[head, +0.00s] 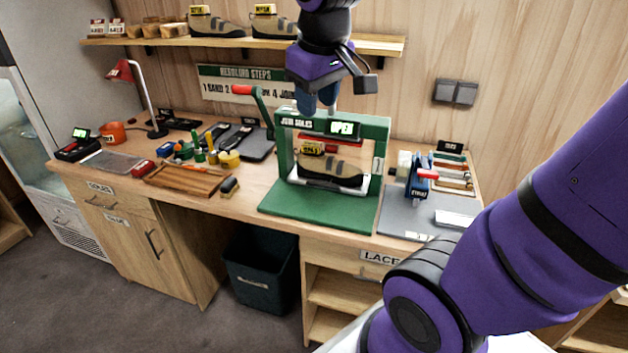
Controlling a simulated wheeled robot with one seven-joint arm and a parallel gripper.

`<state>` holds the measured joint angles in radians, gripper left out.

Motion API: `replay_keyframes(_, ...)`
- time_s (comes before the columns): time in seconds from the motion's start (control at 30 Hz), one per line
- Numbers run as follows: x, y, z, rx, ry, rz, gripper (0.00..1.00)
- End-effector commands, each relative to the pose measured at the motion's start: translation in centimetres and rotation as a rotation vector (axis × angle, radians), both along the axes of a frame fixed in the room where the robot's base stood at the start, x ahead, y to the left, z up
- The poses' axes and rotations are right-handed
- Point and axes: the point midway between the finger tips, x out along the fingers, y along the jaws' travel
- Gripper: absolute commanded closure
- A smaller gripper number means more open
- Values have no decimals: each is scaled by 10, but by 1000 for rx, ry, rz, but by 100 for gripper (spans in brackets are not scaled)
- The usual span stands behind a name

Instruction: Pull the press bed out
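The green press (382,150) stands on the bench, with a small display reading OPEN on its top beam. A tan and grey shoe (335,165) with a yellow label sits inside the frame. Under the shoe is a low light-and-dark bed (355,188), within the press uprights. A flat green base (315,210) extends in front of it, bare. A red-tipped green lever (243,90) rises at the press's upper left. My gripper (318,100) points down with blue fingertips, in front of and above the press's top beam. I cannot tell its finger gap; nothing shows held.
To the right is a grey mat (400,213) with a blue clamp-like tool (418,175). A wooden tray (185,180) and small tools lie left. A shelf (370,45) with shoes is above. My purple arm covers the right side.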

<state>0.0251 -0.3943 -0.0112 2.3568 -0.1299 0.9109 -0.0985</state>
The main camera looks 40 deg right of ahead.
Motion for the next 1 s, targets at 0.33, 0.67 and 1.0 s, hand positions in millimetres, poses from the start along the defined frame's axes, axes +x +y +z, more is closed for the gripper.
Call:
replay_keyframes(0.33, 89, -32, -45, -104, 181, 95, 61)
replay_keyframes(0.67, 162, -65, -115, -185, 352, 204, 61)
replay_keyframes(1.0, 217, -99, -208, -247, 523, 324, 61)
